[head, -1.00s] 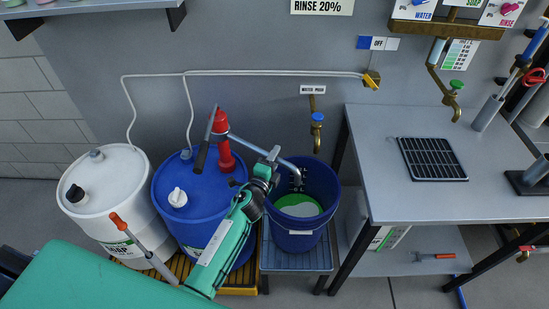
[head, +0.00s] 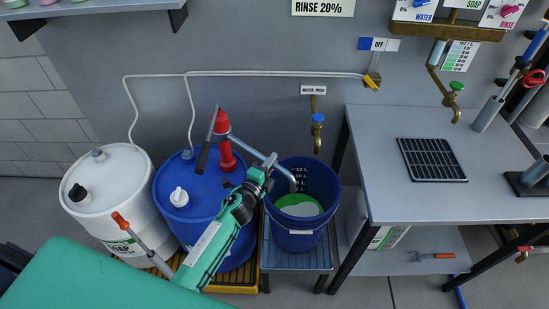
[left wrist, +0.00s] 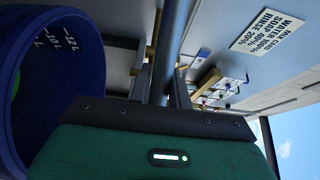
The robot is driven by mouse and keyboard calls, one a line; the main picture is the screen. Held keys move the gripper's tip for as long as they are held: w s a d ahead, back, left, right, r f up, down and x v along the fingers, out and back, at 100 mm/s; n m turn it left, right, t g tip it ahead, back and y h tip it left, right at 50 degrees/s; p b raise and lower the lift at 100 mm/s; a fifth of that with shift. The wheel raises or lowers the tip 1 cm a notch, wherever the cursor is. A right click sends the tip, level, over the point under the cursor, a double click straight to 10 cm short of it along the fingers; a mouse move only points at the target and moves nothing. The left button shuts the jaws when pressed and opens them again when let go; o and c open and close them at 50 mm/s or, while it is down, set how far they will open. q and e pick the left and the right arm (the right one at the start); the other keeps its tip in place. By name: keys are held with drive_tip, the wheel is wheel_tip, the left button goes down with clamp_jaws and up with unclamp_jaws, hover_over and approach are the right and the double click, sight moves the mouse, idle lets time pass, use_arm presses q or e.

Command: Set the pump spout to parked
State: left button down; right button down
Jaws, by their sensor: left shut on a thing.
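The red hand pump (head: 225,145) stands on the blue drum (head: 185,228). Its grey metal spout (head: 246,148) slopes down to the right, and its bent end hangs over the blue bucket (head: 299,241). My left gripper (head: 267,163) is shut on the spout partway along, beside the bucket's left rim. In the left wrist view the spout (left wrist: 176,40) runs between the two fingers, and the bucket (left wrist: 62,85) rim is at the left. The pump's dark handle hangs at its left side. My right gripper is not in view.
The white drum (head: 110,185) stands left of the blue drum. A brass tap (head: 317,130) on the wall hangs above the bucket's back right. The bucket stands on a low grey stand (head: 290,260). A steel table (head: 440,205) is to the right.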

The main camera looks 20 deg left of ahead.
use_arm(q)
drive_tip(key=s+a+m+g+h+b, duration=0.3)
drive_tip(key=s+a+m+g+h, duration=0.3)
drive_tip(key=s+a+m+h, duration=0.2)
drive_tip(key=shift+s+a+g+h, duration=0.3)
drive_tip(key=shift+s+a+h, duration=0.9)
drive_tip(key=shift+s, duration=0.55)
drive_tip(key=c, duration=1.3)
unclamp_jaws()
drive_tip(key=shift+a, duration=0.15)
drive_tip(key=shift+s+a, duration=0.1)
